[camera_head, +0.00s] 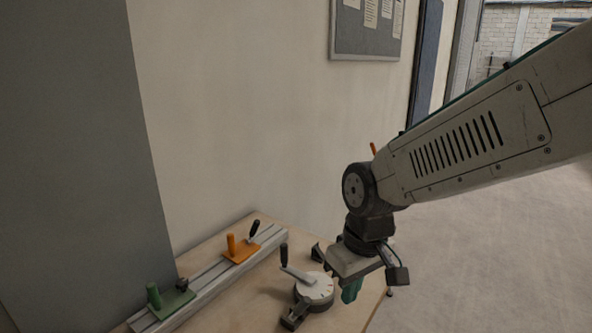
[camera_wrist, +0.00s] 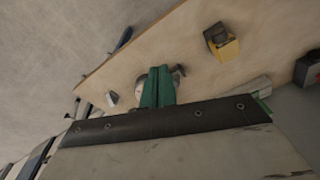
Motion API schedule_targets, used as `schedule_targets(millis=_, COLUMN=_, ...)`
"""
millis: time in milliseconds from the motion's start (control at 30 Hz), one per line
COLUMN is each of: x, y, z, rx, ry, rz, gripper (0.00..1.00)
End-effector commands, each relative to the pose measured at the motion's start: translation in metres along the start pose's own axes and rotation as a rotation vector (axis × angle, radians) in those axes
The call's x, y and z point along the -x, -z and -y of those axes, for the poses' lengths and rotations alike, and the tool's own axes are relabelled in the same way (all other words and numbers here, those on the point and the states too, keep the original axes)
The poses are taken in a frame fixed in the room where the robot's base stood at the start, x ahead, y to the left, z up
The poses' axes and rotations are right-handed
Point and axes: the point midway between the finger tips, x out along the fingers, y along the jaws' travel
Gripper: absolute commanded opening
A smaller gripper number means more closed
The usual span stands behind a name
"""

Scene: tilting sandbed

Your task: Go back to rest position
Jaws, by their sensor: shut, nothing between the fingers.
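My gripper (camera_head: 352,291) hangs from the end of my arm, with its green fingers pointing down near the right edge of the wooden table. It is just right of a round white dial with a black-handled crank (camera_head: 314,289), apart from it as far as I can tell. In the wrist view, my gripper's two green fingers (camera_wrist: 158,75) lie side by side, shut, with nothing between them. They partly hide a round object behind them in that view.
A metal rail (camera_head: 206,290) along the table's left carries an orange clamp (camera_head: 241,252) and a green clamp (camera_head: 170,303). A yellow and black block (camera_wrist: 226,48) shows in the wrist view. A wall with a notice board (camera_head: 366,28) stands behind. Floor at right is clear.

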Motion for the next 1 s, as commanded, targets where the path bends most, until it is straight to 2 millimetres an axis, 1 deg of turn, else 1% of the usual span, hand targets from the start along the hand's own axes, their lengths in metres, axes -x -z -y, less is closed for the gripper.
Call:
schedule_targets(millis=33, x=0.011, y=-0.019, z=-0.007, rx=-0.045, ry=-0.004, rz=0.017, gripper=0.0)
schedule_targets(millis=167, x=0.037, y=-0.072, z=-0.021, rx=-0.17, ry=-0.018, rz=0.064, gripper=0.0)
schedule_targets(millis=200, x=0.046, y=-0.088, z=-0.026, rx=-0.212, ry=-0.024, rz=0.071, gripper=0.0)
schedule_targets(millis=267, x=0.058, y=-0.115, z=-0.031, rx=-0.277, ry=-0.034, rz=0.081, gripper=0.0)
schedule_targets(millis=300, x=0.065, y=-0.132, z=-0.035, rx=-0.32, ry=-0.042, rz=0.083, gripper=0.0)
schedule_targets(millis=400, x=0.079, y=-0.169, z=-0.04, rx=-0.415, ry=-0.062, rz=0.073, gripper=0.0)
schedule_targets(millis=500, x=0.089, y=-0.194, z=-0.043, rx=-0.482, ry=-0.082, rz=0.042, gripper=0.0)
schedule_targets(millis=600, x=0.097, y=-0.206, z=-0.047, rx=-0.523, ry=-0.1, rz=-0.004, gripper=0.0)
schedule_targets(millis=667, x=0.101, y=-0.209, z=-0.048, rx=-0.541, ry=-0.107, rz=-0.027, gripper=0.0)
schedule_targets(millis=767, x=0.105, y=-0.211, z=-0.051, rx=-0.56, ry=-0.114, rz=-0.047, gripper=0.0)
schedule_targets(millis=1000, x=0.105, y=-0.211, z=-0.051, rx=-0.56, ry=-0.114, rz=-0.047, gripper=0.0)
